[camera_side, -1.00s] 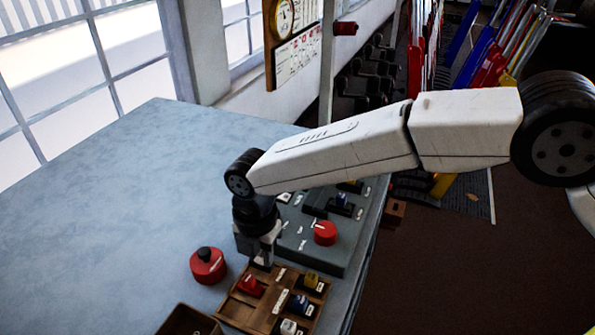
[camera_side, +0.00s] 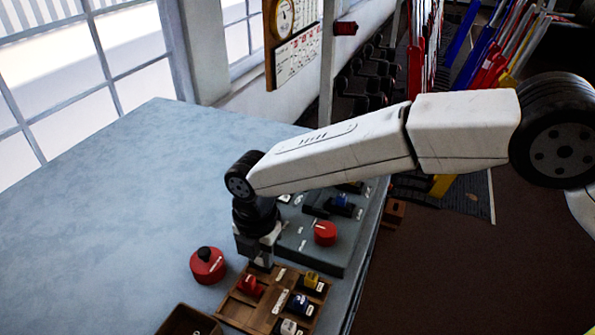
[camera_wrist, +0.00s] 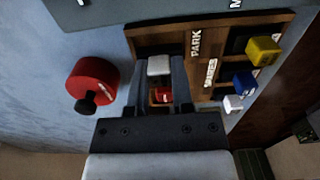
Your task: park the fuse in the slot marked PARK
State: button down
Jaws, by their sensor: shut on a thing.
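My gripper (camera_wrist: 160,88) points down over the wooden tray and is shut on a pale grey-white fuse (camera_wrist: 158,66). In the side view my gripper (camera_side: 261,264) is at the tray's back edge, and its fingers hide the held fuse. The wooden tray (camera_wrist: 148,44) carries a white PARK label (camera_wrist: 196,43), just right of the held fuse in the wrist view. The PARK slot is partly hidden by the fuse and fingers. I cannot tell whether the fuse touches the tray.
A red fuse (camera_side: 250,286) sits in the tray close to my fingers. Yellow (camera_side: 311,280), blue (camera_side: 300,304) and white (camera_side: 290,327) fuses sit along its right side. A red round knob (camera_side: 207,266) stands left; a grey panel (camera_side: 335,258) lies behind.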

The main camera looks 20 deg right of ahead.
jog(key=shift+f, duration=0.55)
dwell(0.9)
grip_release()
dwell(0.4)
jog(key=shift+r, duration=3)
jog(key=shift+d, duration=0.1)
